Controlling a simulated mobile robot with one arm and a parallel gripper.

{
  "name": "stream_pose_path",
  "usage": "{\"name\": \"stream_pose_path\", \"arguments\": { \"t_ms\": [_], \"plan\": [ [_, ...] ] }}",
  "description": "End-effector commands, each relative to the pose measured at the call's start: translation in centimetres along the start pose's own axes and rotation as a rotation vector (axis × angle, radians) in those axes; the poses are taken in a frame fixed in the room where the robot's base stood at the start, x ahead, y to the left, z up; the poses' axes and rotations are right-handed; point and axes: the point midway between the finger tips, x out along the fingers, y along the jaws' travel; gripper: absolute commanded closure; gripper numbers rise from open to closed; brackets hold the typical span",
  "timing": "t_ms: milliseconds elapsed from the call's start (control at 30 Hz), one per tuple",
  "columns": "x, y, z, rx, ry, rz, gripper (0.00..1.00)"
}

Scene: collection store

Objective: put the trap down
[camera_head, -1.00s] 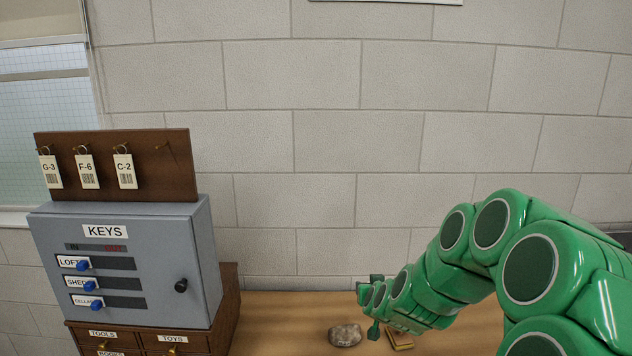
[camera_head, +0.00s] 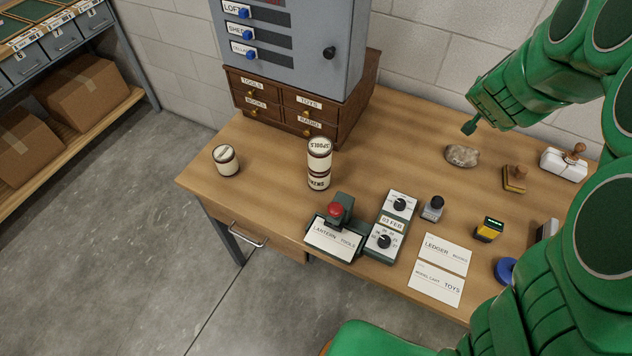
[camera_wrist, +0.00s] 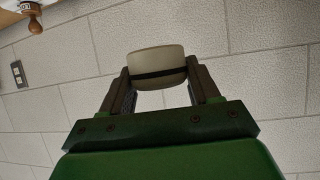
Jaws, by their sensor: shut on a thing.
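In the wrist view my gripper (camera_wrist: 157,76) is shut on a pale, rounded thing with a dark band across it, which I take to be the trap (camera_wrist: 157,60). It sits between the two dark fingers, with the block wall behind it. In the head view the end of my gripper (camera_head: 470,124) is over the back of the desk, just behind and above a grey-brown stone. The held trap cannot be made out there; my arm hides it.
The wooden desk (camera_head: 270,165) carries a stone (camera_head: 462,155), stamps, a date device (camera_head: 390,226), cards (camera_head: 446,255), a stacked pair of tins (camera_head: 319,164) and a single tin (camera_head: 226,160). A drawer unit with a key cabinet (camera_head: 335,95) stands behind. Bare desktop shows between tins and stone.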

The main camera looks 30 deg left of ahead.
Motion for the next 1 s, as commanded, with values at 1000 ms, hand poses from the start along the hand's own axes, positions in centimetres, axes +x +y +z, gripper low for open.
{"name": "stream_pose_path", "arguments": {
  "t_ms": [1000],
  "plan": [
    [-8.1,-13.5,-5.7,0.071,0.000,0.127,0.68]
  ]
}}
